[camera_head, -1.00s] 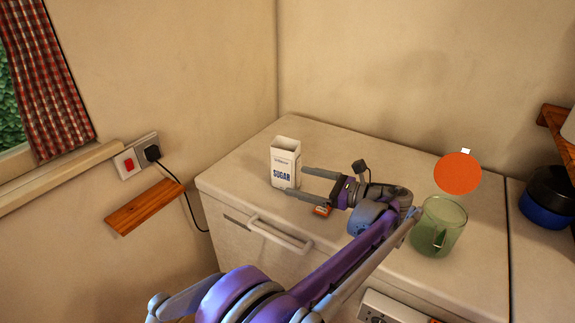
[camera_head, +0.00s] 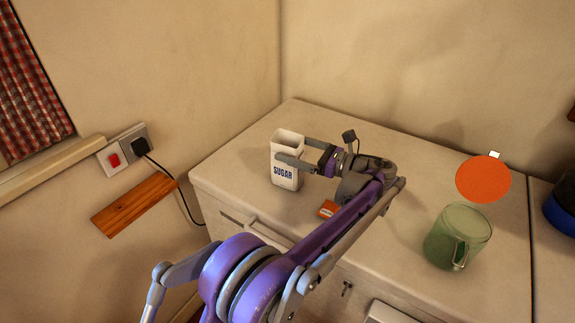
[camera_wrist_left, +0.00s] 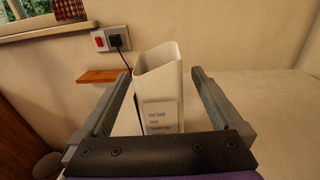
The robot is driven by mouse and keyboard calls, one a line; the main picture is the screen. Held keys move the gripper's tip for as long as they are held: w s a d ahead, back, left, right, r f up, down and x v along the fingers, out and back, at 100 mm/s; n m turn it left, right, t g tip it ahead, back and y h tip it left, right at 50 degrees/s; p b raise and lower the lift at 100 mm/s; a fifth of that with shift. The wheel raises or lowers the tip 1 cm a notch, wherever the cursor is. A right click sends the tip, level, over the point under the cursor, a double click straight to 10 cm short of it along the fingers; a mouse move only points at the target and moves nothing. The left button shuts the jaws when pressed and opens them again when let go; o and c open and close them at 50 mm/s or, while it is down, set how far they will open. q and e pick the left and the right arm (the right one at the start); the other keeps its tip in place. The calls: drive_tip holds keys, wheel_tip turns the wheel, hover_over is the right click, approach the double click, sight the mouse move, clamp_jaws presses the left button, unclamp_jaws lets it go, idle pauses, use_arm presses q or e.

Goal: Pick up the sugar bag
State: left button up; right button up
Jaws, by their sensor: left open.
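The sugar bag (camera_head: 284,177) is a white, upright, open-topped pack with "SUGAR" on its front, standing near the back left of the cream worktop. My left gripper (camera_head: 290,151) is open, with one finger on either side of the bag. In the left wrist view the bag (camera_wrist_left: 160,92) stands between the two spread fingers of the left gripper (camera_wrist_left: 162,98), with a gap visible on the right side. Whether the left finger touches it I cannot tell. My right gripper is not in view.
A small orange box (camera_head: 328,209) lies beneath my left arm. A green glass mug (camera_head: 457,237) and an orange disc (camera_head: 484,179) are to the right. A wall socket (camera_head: 124,149) and a wooden ledge (camera_head: 134,204) are at the left. The worktop behind the bag is clear.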

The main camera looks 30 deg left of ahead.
sight(277, 142)
use_arm(q)
drive_tip(key=a, duration=0.5)
drive_tip(key=shift+s+r, duration=0.1)
drive_tip(key=shift+r, duration=0.2)
clamp_jaws()
